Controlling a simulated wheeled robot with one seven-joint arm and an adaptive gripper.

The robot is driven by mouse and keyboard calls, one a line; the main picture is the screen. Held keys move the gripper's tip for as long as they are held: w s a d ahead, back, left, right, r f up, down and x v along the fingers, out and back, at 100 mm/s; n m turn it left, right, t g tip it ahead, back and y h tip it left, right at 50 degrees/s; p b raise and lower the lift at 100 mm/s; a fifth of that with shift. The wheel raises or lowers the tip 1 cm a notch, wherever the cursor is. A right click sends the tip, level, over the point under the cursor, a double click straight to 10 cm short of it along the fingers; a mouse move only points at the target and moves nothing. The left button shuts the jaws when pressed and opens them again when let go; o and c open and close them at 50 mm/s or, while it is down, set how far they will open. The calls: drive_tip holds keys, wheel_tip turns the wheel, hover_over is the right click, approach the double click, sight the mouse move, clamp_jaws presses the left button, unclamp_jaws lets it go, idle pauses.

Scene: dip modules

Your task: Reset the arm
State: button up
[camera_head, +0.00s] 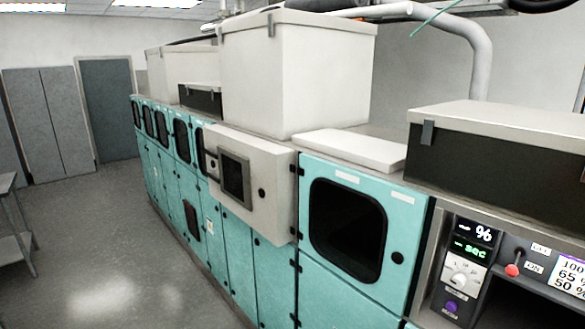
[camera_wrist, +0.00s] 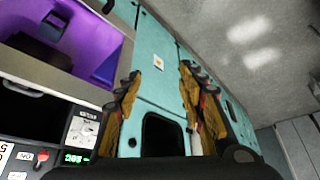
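My gripper (camera_wrist: 160,74) shows only in the wrist view. Its two orange and black fingers stand well apart, with nothing held between them. Behind the fingers are teal cabinet fronts (camera_wrist: 151,62) and a dark window (camera_wrist: 163,134). The fingers do not visibly touch anything. The wrist view is strongly tilted. In the head view neither my arm nor my gripper shows.
A row of teal cabinets (camera_head: 273,283) runs along the wall, and a grey door box (camera_head: 281,195) juts out. At right is a control panel with a red-knobbed lever (camera_head: 512,270). A purple-lit compartment (camera_wrist: 92,38) shows in the wrist view.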

wheel_tip(320, 180, down, 12)
drive_tip(key=b, duration=1)
drive_tip(key=shift+d+r, duration=0.1)
idle(0.4)
